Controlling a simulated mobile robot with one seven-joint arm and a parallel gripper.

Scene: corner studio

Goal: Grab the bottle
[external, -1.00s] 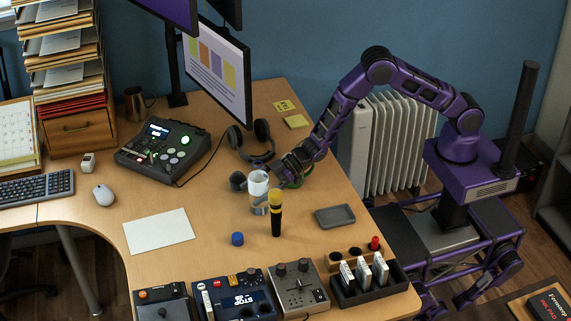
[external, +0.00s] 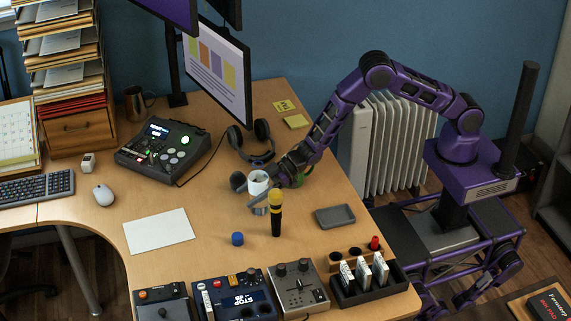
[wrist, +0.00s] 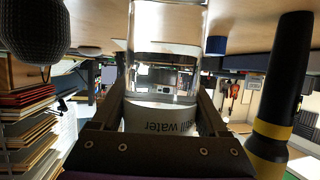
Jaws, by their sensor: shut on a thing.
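The bottle (external: 258,181) stands upright on the desk, with a white part showing at its top in the external view. In the wrist view it is a clear bottle (wrist: 165,62) with a white label reading "still water", seen upside down. My gripper (external: 262,195) reaches in from the right at a low slant. Its two fingers (wrist: 163,108) lie on either side of the bottle near the label and are shut on it. The fingers hide part of the bottle in the external view. I cannot tell whether its base touches the desk.
A black and yellow upright object (external: 276,214) stands close in front of the bottle. A dark round-headed object (external: 237,181) is close on its left. Left of the cap, a white sheet (external: 159,231) lies flat.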

